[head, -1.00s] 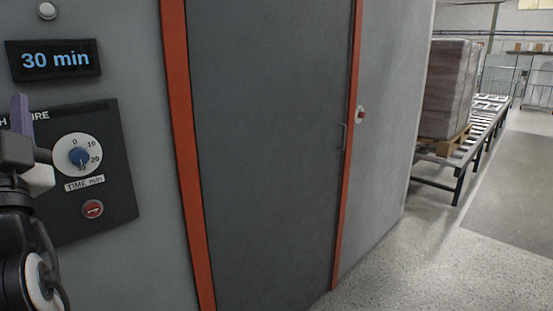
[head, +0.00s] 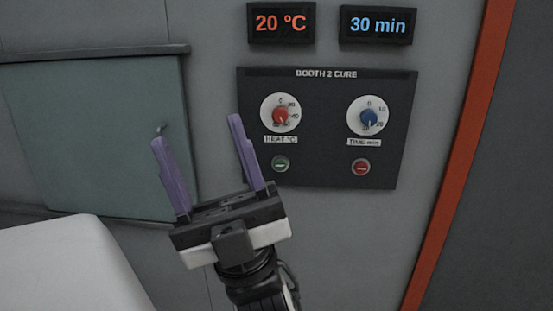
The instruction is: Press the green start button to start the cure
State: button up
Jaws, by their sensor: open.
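The green button (head: 281,164) sits at the lower left of the dark "BOOTH 2 CURE" panel (head: 325,130), under the red heat knob (head: 281,115). A red button (head: 360,167) is at the panel's lower right, under the blue time knob (head: 368,116). My gripper (head: 196,130) has two purple fingers, spread apart with nothing between them. It is left of the panel in the picture, its right finger close to the panel's left edge in view. I cannot tell the depth gap to the wall.
Displays above the panel read 20 °C (head: 281,23) and 30 min (head: 377,25). A greenish wall plate (head: 100,135) is at left, a white rounded surface (head: 65,265) below it. An orange door frame (head: 455,170) is at right.

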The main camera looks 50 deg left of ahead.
aim_at(280, 164)
jog(key=u, duration=1.25)
